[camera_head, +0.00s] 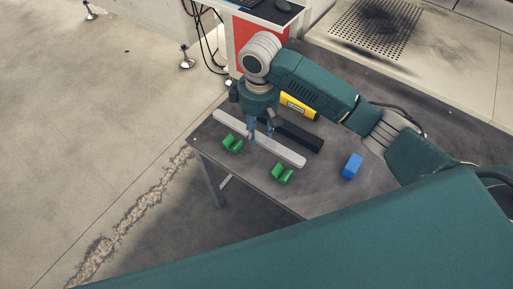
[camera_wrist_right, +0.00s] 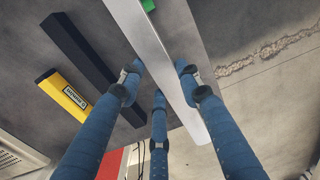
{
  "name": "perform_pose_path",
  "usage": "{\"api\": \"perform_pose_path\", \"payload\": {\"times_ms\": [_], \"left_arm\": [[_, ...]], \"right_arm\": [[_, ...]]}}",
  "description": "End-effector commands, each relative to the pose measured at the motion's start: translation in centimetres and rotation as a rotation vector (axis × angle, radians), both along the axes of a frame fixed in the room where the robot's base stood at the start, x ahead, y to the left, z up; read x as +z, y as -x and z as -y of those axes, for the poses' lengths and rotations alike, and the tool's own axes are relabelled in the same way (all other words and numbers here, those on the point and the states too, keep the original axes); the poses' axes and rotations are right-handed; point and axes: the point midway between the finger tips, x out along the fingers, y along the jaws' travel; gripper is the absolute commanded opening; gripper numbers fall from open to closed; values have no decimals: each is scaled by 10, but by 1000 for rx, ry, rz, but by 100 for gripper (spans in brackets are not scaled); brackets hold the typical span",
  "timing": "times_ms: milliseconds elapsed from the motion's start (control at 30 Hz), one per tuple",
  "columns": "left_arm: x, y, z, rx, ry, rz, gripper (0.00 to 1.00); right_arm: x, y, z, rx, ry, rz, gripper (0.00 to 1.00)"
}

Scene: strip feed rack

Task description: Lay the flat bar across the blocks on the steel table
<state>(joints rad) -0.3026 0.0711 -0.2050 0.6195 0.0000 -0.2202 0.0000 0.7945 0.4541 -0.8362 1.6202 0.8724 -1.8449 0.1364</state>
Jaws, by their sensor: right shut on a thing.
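The flat bar (camera_head: 285,152) is long, straight and light grey. My right gripper (camera_head: 260,135) is shut on it near its middle, fingers pointing down. In the right wrist view the bar (camera_wrist_right: 150,45) runs between the blue fingers of this gripper (camera_wrist_right: 158,78), and its far end reaches past the table edge. The bar seems to be above the table; its exact height is unclear. Two green notched blocks, one at left (camera_head: 232,144) and one at right (camera_head: 282,174), stand on the steel table (camera_head: 325,190), just in front of the bar. My left gripper is not in view.
A black bar (camera_head: 300,136) lies behind the flat bar, with a yellow labelled box (camera_head: 297,106) behind that. A blue block (camera_head: 352,166) stands to the right. The table's left corner and front edge are close to the green blocks.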

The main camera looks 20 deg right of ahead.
Motion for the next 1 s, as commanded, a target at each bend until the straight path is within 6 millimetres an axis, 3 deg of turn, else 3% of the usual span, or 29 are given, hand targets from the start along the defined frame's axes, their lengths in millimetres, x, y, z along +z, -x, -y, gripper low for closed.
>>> {"api": "perform_pose_path", "payload": {"times_ms": [200,433,600,1000], "left_arm": [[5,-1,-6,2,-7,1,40],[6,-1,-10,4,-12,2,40],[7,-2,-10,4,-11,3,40],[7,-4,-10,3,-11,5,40]], "right_arm": [[-45,1,0,0,0,-1,0],[-66,0,0,0,0,0,0],[-91,0,0,-1,1,-1,0],[-101,-1,0,1,0,2,0]]}}
